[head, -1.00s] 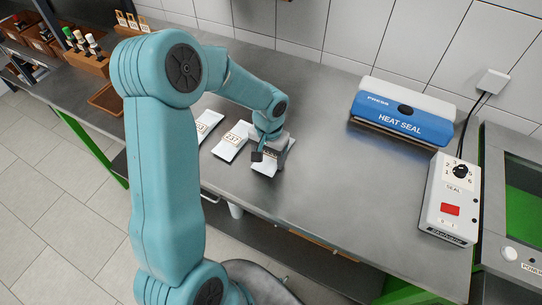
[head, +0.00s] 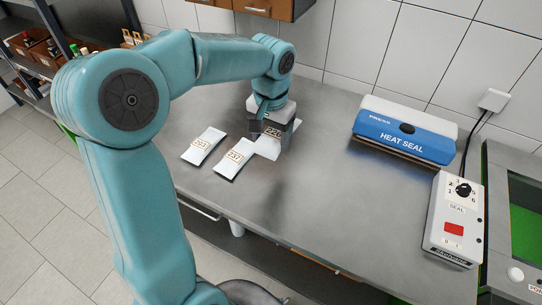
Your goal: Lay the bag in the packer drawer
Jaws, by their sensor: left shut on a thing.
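My left gripper (head: 272,127) is shut on a small white bag (head: 268,149) with a numbered tan label. The gripper hides part of the bag, and I cannot tell how far it is above the grey worktop. Two more white bags lie flat on the worktop to the left: one marked 237 (head: 228,170) and one further left (head: 198,151) with its own label. I cannot identify the packer drawer for certain; a pale handle (head: 198,210) shows under the worktop's front edge. My right gripper is not in view.
A blue heat sealer (head: 405,137) stands at the right back of the worktop (head: 310,200). A white control box (head: 452,225) with a dial and red switch is at the right. Brown cabinets (head: 272,8) hang above. The middle and front of the worktop are clear.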

